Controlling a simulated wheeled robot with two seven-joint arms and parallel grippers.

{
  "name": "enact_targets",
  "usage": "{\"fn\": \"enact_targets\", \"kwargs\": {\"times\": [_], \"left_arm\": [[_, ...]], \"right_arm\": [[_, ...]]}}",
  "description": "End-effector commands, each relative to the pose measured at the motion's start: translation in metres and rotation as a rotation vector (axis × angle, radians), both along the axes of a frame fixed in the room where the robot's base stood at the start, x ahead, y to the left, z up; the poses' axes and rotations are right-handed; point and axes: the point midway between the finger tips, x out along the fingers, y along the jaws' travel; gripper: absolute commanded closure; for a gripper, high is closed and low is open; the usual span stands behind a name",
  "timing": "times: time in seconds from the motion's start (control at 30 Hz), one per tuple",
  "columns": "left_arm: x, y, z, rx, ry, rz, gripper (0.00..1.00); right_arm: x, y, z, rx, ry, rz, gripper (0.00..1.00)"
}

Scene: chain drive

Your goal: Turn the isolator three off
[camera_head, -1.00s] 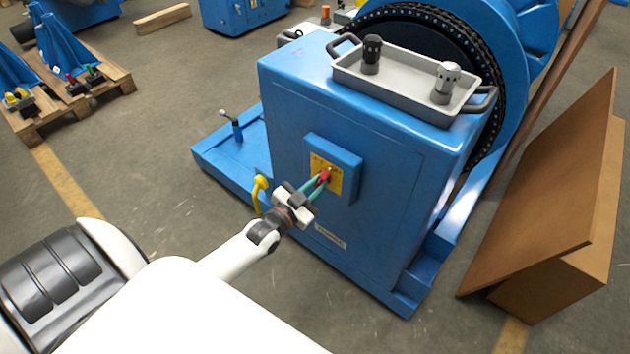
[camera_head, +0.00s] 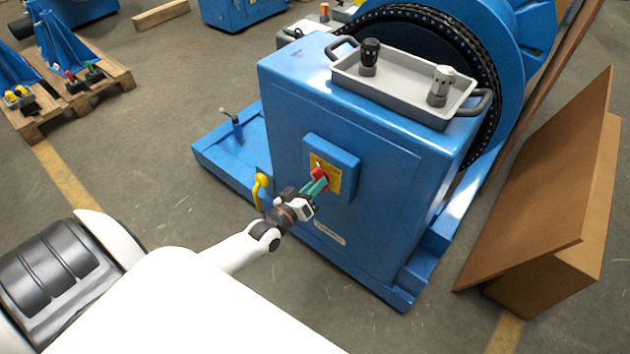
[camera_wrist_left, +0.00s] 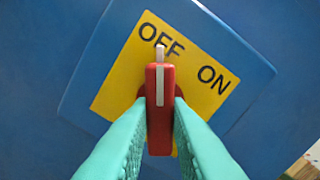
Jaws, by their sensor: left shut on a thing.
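The isolator is a blue box (camera_head: 349,167) with a yellow plate on the front of the blue cabinet. Its red handle (camera_head: 319,174) is between the green fingers of my left gripper (camera_head: 318,184). In the left wrist view the fingers are on both sides of the red handle (camera_wrist_left: 160,105), shut on it. The handle's white-marked end lies over the word OFF on the yellow plate (camera_wrist_left: 130,82); ON is to its right. No number is readable on the isolator. My right gripper is not in view.
A grey tray (camera_head: 400,97) with a black and a white knobbed piece stands on the cabinet (camera_head: 385,190). A yellow lever (camera_head: 260,190) is left of my gripper. A large chain wheel (camera_head: 490,50) is behind, and brown boards (camera_head: 545,190) lean at right.

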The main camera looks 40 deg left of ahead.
Motion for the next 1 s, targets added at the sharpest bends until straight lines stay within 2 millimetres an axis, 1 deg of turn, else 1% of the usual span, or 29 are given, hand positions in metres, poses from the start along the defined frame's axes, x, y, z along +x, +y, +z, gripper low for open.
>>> {"fn": "enact_targets", "kwargs": {"times": [0.2, 0.4, 0.97, 1.0], "left_arm": [[-0.0006, -0.0005, -0.0012, -0.12, 0.013, -0.001, 1.0], [-0.0007, -0.0005, -0.0012, -0.184, 0.018, 0.0, 1.0], [-0.0008, -0.0007, -0.0013, -0.211, 0.02, 0.0, 1.0], [-0.0008, -0.0008, -0.0012, -0.211, 0.02, 0.0, 0.77]], "right_arm": [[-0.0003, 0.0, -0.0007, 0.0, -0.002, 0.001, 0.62], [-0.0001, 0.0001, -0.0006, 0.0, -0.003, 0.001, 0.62], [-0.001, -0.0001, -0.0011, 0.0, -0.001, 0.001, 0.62], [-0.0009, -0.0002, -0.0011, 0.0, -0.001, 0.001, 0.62]]}}
